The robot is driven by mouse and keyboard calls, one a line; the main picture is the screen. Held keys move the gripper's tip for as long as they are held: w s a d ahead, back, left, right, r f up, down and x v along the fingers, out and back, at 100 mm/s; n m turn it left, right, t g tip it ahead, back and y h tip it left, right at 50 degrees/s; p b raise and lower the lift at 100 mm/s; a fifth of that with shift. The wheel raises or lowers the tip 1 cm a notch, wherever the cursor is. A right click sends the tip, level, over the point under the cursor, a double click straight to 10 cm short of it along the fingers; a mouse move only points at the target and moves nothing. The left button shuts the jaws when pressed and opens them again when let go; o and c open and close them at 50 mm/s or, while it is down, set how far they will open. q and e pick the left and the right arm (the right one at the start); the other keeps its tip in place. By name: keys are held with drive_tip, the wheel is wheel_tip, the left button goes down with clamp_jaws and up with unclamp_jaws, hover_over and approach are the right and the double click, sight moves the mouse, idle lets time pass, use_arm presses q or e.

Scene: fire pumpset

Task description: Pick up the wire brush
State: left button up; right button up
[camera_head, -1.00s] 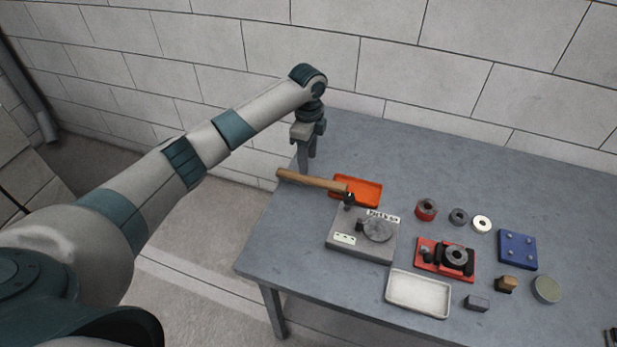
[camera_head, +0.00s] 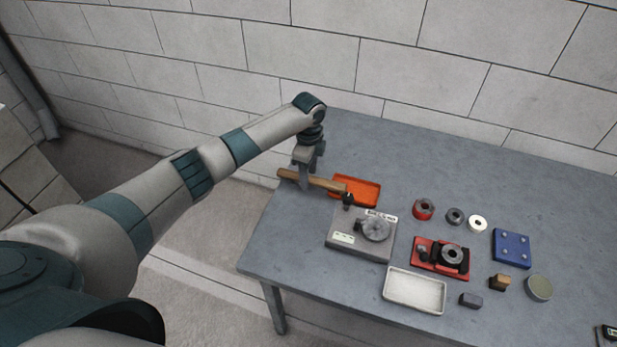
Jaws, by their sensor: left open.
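A long wooden-handled tool (camera_head: 322,182) lies across the left edge of the orange tray (camera_head: 366,192), its handle end sticking out over the table's left edge. Its dark head is small, so I cannot tell for sure that it is the wire brush. My left gripper (camera_head: 304,186) points down at the handle with its jaws open. Its fingers overlap the handle in the picture; whether they touch it I cannot tell. My right gripper is not in view.
A grey device with a round disc (camera_head: 345,239) stands just in front of the tool. A white tray (camera_head: 389,306), a red fixture (camera_head: 425,262), several small round parts and a blue plate (camera_head: 511,248) lie to the right. The back of the table (camera_head: 440,150) is clear.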

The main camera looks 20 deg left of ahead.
use_arm(q)
drive_tip(key=shift+f, duration=1.05)
clamp_jaws()
